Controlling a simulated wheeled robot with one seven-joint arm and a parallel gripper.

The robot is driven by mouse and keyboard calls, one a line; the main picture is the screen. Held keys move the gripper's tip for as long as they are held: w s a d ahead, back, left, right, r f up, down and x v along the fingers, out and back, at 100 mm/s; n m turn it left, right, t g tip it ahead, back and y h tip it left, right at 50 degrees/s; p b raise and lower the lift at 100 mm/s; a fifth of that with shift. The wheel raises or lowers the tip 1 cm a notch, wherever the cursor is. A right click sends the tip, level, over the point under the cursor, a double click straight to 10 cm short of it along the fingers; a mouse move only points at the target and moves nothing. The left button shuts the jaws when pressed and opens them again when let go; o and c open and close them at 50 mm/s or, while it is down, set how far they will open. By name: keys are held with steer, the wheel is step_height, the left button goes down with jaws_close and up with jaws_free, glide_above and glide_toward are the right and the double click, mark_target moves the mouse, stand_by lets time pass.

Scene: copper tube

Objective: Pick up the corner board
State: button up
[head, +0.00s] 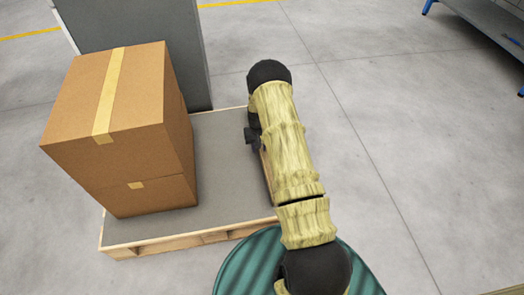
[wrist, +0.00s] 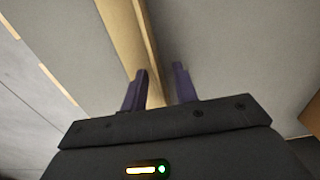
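The corner board appears to be the long tan strip (wrist: 124,35) in the wrist view. It runs from the top edge down toward my fingers, with a narrow lighter edge along its right side. In the head view, a short tan piece (head: 266,172) shows beside my forearm and may be the same board; the rest is hidden by my arm. My gripper (wrist: 160,72) has its two dark purple fingers apart. The strip's lower end lies at the left finger and partly in the gap; I cannot tell whether they touch.
Stacked cardboard boxes (head: 120,100) stand on a pallet with a grey top (head: 225,160), left of my arm. A tall grey block (head: 140,30) stands behind them. A green ribbed drum (head: 245,265) is near the bottom. Open floor lies to the right.

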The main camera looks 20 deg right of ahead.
steer(key=shift+c, duration=0.4)
jaws_close()
step_height(320, 180, up, 10)
steer(key=p, duration=0.6)
